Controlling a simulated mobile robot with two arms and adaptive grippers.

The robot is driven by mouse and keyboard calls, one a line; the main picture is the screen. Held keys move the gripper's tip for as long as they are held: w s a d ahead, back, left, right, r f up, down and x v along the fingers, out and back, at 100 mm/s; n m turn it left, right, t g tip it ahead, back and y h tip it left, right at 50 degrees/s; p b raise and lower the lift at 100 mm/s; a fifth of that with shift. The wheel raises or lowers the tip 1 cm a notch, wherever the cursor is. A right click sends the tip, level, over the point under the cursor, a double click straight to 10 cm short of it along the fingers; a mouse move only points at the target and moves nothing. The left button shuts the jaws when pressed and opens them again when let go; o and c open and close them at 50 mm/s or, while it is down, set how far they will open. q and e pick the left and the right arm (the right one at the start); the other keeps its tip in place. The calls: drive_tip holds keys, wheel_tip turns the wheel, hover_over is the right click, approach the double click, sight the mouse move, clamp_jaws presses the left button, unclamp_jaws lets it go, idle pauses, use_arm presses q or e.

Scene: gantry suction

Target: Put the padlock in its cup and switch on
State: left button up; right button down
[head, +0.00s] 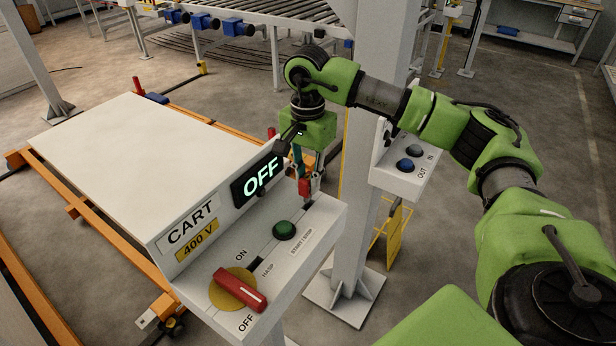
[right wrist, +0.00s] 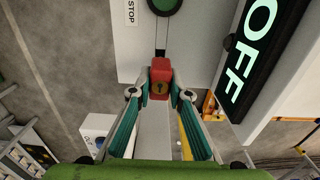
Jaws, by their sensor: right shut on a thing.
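My right gripper (head: 304,178) is over the far end of the control box (head: 322,222), its fingers pointing down. It is shut on the red padlock (head: 305,188). In the right wrist view the padlock (right wrist: 160,78) sits between the fingertips (right wrist: 160,93), with a dark keyhole facing the camera. I cannot tell whether the padlock touches the box top, and I cannot make out a cup. The red switch handle (head: 241,289) on its yellow disc (head: 219,293) lies slanted near the OFF label. The display (head: 258,179) reads OFF. My left gripper is not in view.
A green button (head: 284,230) sits on the box between the switch and my gripper. A grey post (head: 360,200) with a small blue-button box (head: 407,173) stands just right. A white-topped cart (head: 140,165) lies left, behind the CART sign (head: 193,229).

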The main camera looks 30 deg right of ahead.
drive_tip(key=shift+f+b, duration=1.7)
drive_tip(key=shift+f, duration=0.5)
drive_tip(key=c, duration=1.8)
unclamp_jaws()
drive_tip(key=shift+r, duration=0.15)
wheel_tip(320, 180, up, 12)
